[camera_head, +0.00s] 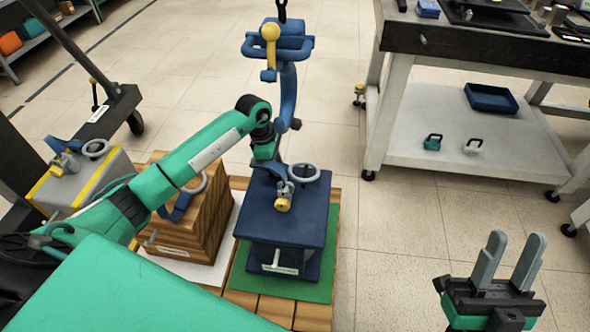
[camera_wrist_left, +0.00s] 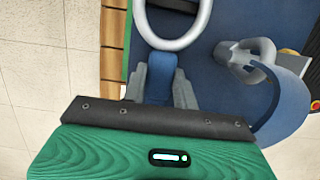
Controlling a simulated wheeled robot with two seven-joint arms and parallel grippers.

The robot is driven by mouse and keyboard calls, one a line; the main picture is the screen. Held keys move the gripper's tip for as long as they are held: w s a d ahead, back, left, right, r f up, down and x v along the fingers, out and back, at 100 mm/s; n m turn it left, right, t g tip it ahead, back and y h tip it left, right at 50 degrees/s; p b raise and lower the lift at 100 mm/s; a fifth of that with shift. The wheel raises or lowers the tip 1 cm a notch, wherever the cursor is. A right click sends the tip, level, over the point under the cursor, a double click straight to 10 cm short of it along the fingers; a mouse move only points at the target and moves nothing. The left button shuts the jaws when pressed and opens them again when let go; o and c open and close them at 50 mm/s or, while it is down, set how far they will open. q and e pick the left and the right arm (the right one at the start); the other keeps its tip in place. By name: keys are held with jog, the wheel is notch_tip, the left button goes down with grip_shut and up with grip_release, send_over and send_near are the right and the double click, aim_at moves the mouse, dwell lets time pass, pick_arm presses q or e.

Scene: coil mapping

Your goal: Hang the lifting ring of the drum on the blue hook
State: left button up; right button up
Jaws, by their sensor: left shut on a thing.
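The blue hook (camera_head: 288,92) hangs from a chain at the top middle, with a yellow ball and crossbar, behind and above my left wrist. Below it stands a dark blue block-shaped load (camera_head: 285,225); I see no clearly round drum. A grey ring (camera_head: 305,173) is over its top, apart from the hook. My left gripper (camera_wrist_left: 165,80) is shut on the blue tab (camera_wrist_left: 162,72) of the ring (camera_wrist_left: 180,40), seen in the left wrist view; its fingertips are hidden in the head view. My right gripper (camera_head: 512,262) is open and empty at the lower right.
A wooden block (camera_head: 190,225) and a grey block (camera_head: 75,185), each with a ring, stand left of the blue load. A green mat (camera_head: 250,282) lies under the load. A white-legged workbench (camera_head: 400,120) stands right; floor between is clear.

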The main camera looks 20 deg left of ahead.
pick_arm(q)
jog(key=shift+r+p, duration=1.65)
jog(key=shift+r, duration=1.2)
jog(key=shift+f, duration=0.15)
jog(key=shift+f+b, duration=2.1)
jog(key=shift+f, duration=0.75)
jog(key=o, duration=1.1)
jog(key=shift+c, duration=0.2)
